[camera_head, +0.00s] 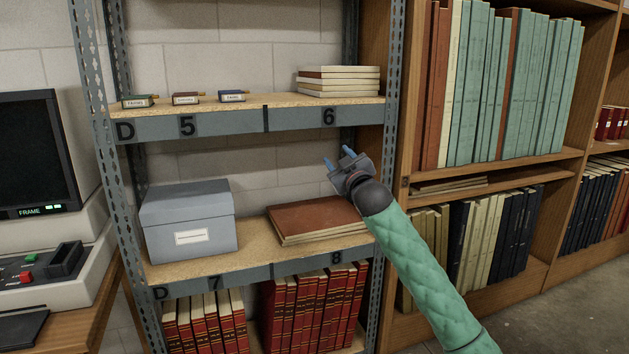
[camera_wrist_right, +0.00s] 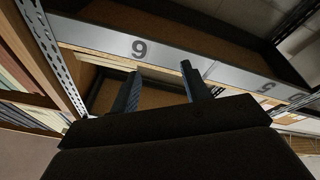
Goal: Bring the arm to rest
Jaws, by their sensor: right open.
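My right gripper (camera_head: 341,160) is open and empty. In the head view it is raised in front of the metal shelf unit, between the upper shelf and the lower shelf, above the brown flat book (camera_head: 318,219). Its green-sleeved arm (camera_head: 425,265) comes in from the lower right. In the right wrist view its two fingers (camera_wrist_right: 160,92) stand apart with nothing between them, below the shelf edge marked 6 (camera_wrist_right: 139,47). My left gripper is in neither view.
The upper shelf (camera_head: 220,121) holds several small labelled boxes and a stack of pale books (camera_head: 338,80). A grey box (camera_head: 188,218) stands on the lower shelf. A metal upright (camera_head: 389,150) and a wooden bookcase (camera_head: 535,180) are close to my right arm. A computer terminal (camera_head: 40,150) is at left.

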